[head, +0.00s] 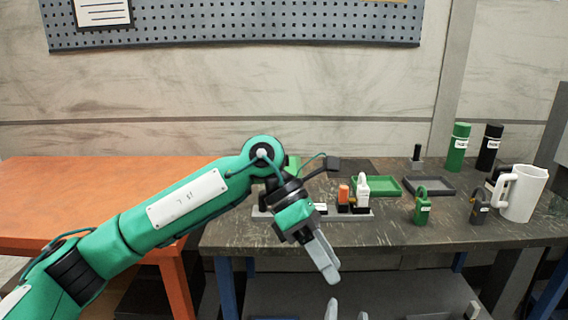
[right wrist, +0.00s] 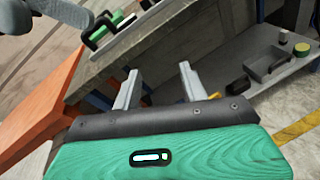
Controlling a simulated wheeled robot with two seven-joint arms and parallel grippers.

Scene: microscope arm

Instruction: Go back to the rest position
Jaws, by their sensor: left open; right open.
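My left gripper (head: 326,262) hangs at the front edge of the dark workbench (head: 300,235) in the head view, its green arm coming in from the left. It is open and holds nothing that I can see. My right gripper (head: 346,309) shows only as fingertips at the bottom edge of the head view. In the right wrist view its two fingers (right wrist: 158,88) are apart with nothing between them, in front of the bench.
An orange table (head: 90,190) stands at left. A lower shelf (head: 400,290) lies beneath.

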